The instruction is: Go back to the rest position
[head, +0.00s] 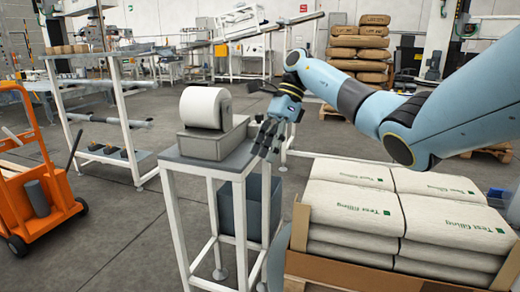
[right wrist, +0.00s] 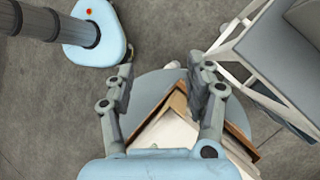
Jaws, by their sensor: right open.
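My right gripper (head: 268,138) comes in from the right in the head view and hangs in the air beside a label roll on a small stand. It points down. In the right wrist view its two fingers (right wrist: 166,92) are spread apart with nothing between them. Below them, that view shows part of a cardboard box edge (right wrist: 238,140) and a pale surface, with floor around. My left gripper is not in view.
A white label roll (head: 205,107) sits on a grey-topped stand (head: 185,165). Stacked white sacks (head: 355,205) lie in a cardboard tray (head: 300,225) at right. An orange cart (head: 45,185) stands at left, a shelf rack (head: 125,120) behind it. Grey floor lies between.

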